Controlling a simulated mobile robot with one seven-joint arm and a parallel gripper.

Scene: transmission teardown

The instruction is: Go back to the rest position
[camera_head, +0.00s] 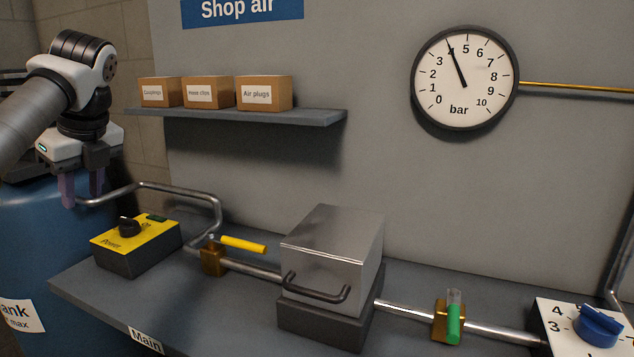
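My gripper (82,192) hangs at the left, pointing down, with its two purple fingers apart and nothing seen held between them. It is above and left of the yellow-topped power box (136,246), in front of the blue tank (35,235). The bent end of a metal pipe (140,187) shows close to the fingertips; I cannot tell whether they touch. My arm reaches in from the left edge.
A bench (225,318) carries a metal box with a handle (333,245), a yellow valve lever (243,245), a green valve handle (453,325) and a blue knob (598,326). A shelf (235,117) holds small cartons. A gauge (464,79) reads about 4 bar.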

